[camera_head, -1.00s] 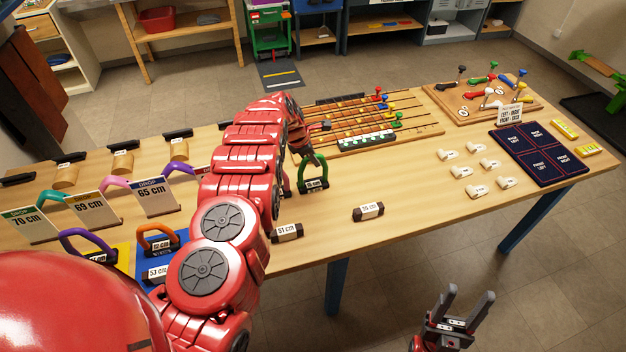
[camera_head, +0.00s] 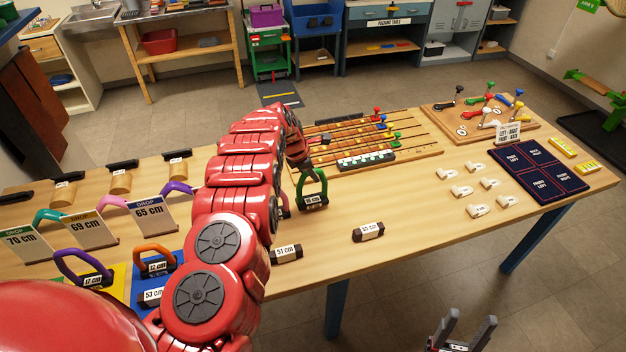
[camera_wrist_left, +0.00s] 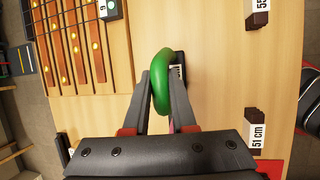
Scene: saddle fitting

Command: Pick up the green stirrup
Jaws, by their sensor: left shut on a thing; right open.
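The green stirrup (camera_head: 323,181) stands upright on or just above the wooden table, arch up, with a dark labelled base below. I cannot tell whether its base touches the table. My left gripper (camera_head: 300,168) is at the arch, partly hidden behind my red arm. In the left wrist view, the two grey fingers (camera_wrist_left: 159,85) are shut on the arch of the green stirrup (camera_wrist_left: 161,62), which passes between them. My right gripper (camera_head: 465,328) is open and empty, low at the bottom edge, off the table's front.
A dark 51 cm block (camera_head: 286,253) and a 55 cm block (camera_head: 368,232) lie near the stirrup. A strap board (camera_head: 425,148) is behind it. Orange (camera_head: 155,250) and purple (camera_head: 66,262) stirrups stand at left. White pieces (camera_head: 462,190) and a navy mat (camera_head: 540,172) are at right.

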